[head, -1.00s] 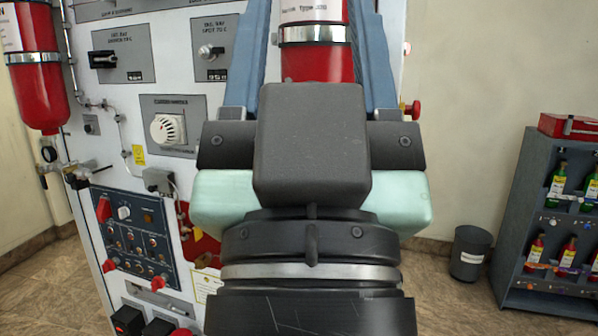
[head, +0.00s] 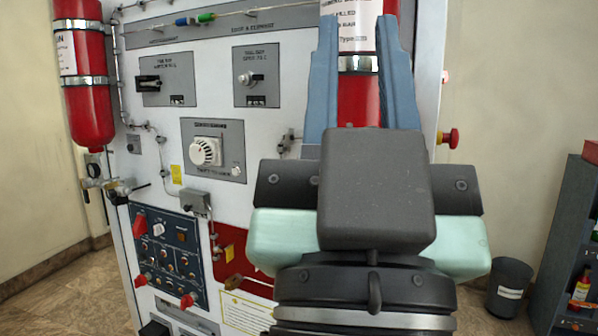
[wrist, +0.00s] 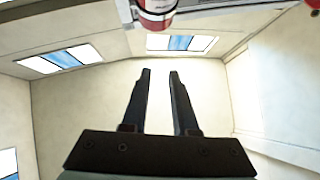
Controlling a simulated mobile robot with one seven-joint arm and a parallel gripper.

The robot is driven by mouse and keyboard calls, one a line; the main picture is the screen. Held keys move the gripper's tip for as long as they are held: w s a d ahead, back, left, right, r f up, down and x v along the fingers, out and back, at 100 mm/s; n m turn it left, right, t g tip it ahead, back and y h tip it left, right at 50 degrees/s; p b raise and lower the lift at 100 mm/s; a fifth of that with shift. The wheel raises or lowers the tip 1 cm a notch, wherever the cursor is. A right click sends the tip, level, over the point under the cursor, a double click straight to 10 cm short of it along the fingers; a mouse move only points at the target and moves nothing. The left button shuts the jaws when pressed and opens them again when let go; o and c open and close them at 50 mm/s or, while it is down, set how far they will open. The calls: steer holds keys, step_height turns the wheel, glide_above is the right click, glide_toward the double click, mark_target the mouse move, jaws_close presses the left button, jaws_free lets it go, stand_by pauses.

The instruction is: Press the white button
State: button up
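The white panel (head: 290,110) stands in front of me in the head view. A small white round button-like piece (head: 237,171) sits on a grey plate, just right of a larger white dial (head: 205,151). A white knob (head: 158,229) is on the dark blue control panel (head: 170,262) lower left. I cannot tell for certain which is the white button. My gripper (head: 358,18) points upward, right of these controls, with its blue fingers apart and nothing between them. In the wrist view my gripper (wrist: 160,71) is also open and empty, and none of the controls show.
Red cylinders flank the panel, one at left (head: 88,100) and one behind my fingers (head: 358,95). A red knob (head: 449,138) sticks out at the panel's right side. A dark bin (head: 508,288) and a grey shelf (head: 565,240) stand at right, with bare wall between.

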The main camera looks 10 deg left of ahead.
jaws_close()
stand_by(1.4)
